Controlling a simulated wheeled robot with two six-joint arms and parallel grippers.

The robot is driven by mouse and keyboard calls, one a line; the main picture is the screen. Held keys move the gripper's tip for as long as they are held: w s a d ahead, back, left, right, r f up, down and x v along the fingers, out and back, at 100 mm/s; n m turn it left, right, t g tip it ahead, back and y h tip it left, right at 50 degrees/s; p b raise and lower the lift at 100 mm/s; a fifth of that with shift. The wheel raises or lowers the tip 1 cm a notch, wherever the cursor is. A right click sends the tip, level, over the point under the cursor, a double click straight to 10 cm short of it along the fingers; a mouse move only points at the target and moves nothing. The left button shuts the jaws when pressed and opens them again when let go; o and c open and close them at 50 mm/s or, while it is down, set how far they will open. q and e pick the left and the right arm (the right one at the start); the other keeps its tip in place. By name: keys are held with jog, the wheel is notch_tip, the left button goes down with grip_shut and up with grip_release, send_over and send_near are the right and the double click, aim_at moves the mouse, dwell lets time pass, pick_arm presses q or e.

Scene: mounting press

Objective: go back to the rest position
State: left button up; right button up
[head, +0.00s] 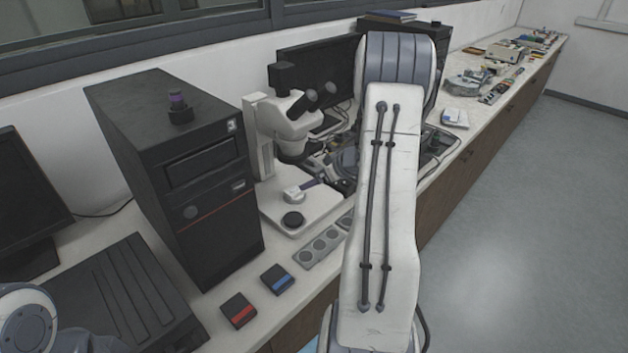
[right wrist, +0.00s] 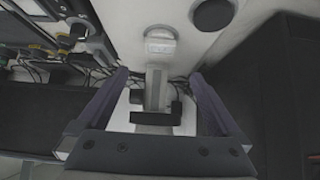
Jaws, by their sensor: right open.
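My right arm (head: 380,220) rises through the middle of the head view and hides what is behind it. In the right wrist view my right gripper (right wrist: 158,88) has its two dark purple fingers spread wide. Between them shows a grey upright part with a black crosspiece (right wrist: 158,115), and the fingers do not close on it. A small white block (right wrist: 160,45) on the pale base lies just beyond the fingertips. In the head view a white microscope (head: 290,120) stands left of the arm. Part of my left arm shows at the lower left; its gripper is out of view.
A red-marked box (head: 238,311), a blue-marked box (head: 277,279) and a grey holed strip (head: 322,247) lie near the bench edge. The floor (head: 530,230) at right is clear.

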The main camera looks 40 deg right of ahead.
aim_at(294, 190)
jog(key=x, duration=1.2)
jog(key=shift+f, duration=0.15)
jog(key=shift+s+r, duration=0.2)
jog(key=shift+r, duration=0.8)
jog(key=shift+s+f, duration=0.15)
jog(key=shift+s, duration=0.4)
jog(key=shift+s+d+b, duration=0.1)
jog(key=shift+s+b, duration=0.2)
